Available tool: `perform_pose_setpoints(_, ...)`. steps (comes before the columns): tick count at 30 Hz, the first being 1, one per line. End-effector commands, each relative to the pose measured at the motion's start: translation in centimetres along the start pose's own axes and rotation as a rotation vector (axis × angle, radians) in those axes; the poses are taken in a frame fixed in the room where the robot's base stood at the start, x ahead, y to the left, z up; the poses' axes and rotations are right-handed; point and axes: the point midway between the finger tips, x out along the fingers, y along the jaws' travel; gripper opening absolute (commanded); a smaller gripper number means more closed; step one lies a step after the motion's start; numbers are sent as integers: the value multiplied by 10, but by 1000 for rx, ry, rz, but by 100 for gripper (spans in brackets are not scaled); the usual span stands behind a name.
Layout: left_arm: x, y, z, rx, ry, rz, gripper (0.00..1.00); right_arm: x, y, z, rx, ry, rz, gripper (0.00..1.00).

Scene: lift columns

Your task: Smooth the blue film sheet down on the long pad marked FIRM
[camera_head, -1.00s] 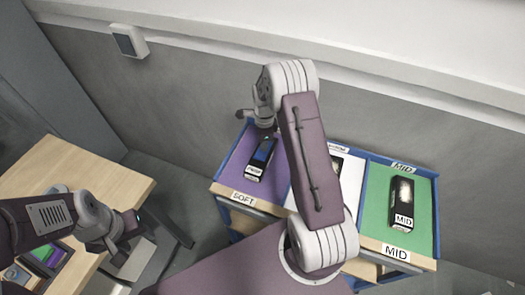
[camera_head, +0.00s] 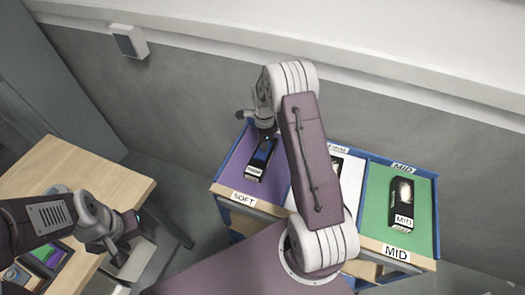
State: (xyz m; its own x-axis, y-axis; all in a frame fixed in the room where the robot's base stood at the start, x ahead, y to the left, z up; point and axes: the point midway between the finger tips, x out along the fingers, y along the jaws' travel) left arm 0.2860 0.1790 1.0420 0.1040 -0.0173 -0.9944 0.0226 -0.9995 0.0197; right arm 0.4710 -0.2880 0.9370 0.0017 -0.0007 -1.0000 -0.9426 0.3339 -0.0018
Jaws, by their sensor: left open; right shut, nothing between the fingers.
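A long dark pad (camera_head: 254,172) lies on the purple section of the blue-edged tray; its small white label is too blurred to read surely. A blue film sheet (camera_head: 263,151) shows on the pad's upper part. My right gripper (camera_head: 264,127) is shut and empty at the pad's far end; whether it touches the film I cannot tell. My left gripper (camera_head: 128,240) is open and empty at the wooden table's right edge, far from the pad.
The purple section is marked SOFT, the white section (camera_head: 351,188) FIRM, the green section (camera_head: 377,222) MID. A black pad (camera_head: 403,203) marked MID lies on green. My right arm hides much of the white section. The wooden table (camera_head: 80,172) is mostly clear.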

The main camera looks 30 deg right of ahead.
Motion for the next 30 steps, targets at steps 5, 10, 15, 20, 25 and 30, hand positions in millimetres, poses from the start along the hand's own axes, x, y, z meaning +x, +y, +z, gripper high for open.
perform_pose_setpoints(5,-6,0,-1,0,0,0,50,-7,1,0,0,0,3,0)
perform_pose_setpoints(10,-23,0,-2,0,0,0,50,-27,1,0,0,0,2,0)
perform_pose_setpoints(15,-39,1,-4,0,0,0,50,-46,1,0,0,0,2,0)
perform_pose_setpoints(20,-53,1,-6,0,0,0,50,-64,0,0,0,0,1,0)
perform_pose_setpoints(25,-68,1,-7,0,0,0,50,-83,0,0,0,0,0,0)
perform_pose_setpoints(30,-70,1,-7,0,0,0,50,-86,0,0,0,0,1,0)
